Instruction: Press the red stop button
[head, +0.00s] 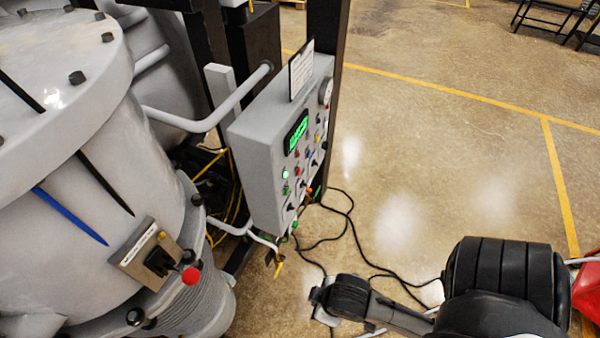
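The grey control box (262,160) stands left of the middle, its face with a lit green display (296,131) turned to the right and seen at a steep slant. Several small red, green, blue and yellow controls sit on that face; one small red one (297,171) shows below the display. I cannot read which is the stop button. A larger red round knob (190,275) sits on the furnace's lower front. My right arm comes in from the lower right and ends in a small grey-and-black part (325,299), apart from the box. Its fingers cannot be made out. My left gripper is out of view.
The large grey furnace vessel (70,190) fills the left side. A bent grey pipe (205,115) runs to the box, and a dark post (326,30) stands behind it. Black cables (350,225) lie on the floor. The floor right of the box is open.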

